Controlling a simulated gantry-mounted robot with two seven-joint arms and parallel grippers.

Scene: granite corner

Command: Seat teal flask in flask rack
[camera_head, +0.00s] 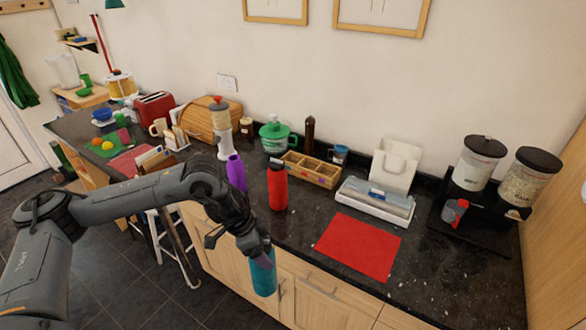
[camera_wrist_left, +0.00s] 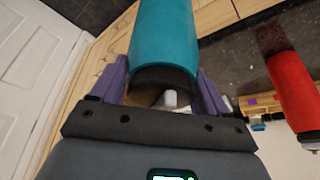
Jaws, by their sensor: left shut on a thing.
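The teal flask (camera_head: 263,275) is held by my left gripper (camera_head: 258,243), in front of the counter's front edge and the cabinet doors. It hangs below the gripper, close to upright. In the left wrist view, the flask (camera_wrist_left: 163,35) sits between the two purple fingers of the gripper (camera_wrist_left: 165,85). A wooden box with open compartments (camera_head: 311,171), which looks like the flask rack, stands on the counter towards the wall. The gripper is apart from it, to its left and nearer the front. My right gripper is in neither view.
A red flask (camera_head: 277,187) stands upright between my gripper and the wooden box; it also shows in the left wrist view (camera_wrist_left: 294,92). A purple flask (camera_head: 236,173) stands behind my wrist. A red mat (camera_head: 358,246) lies bare at the right front. A white tray (camera_head: 375,202) lies behind it.

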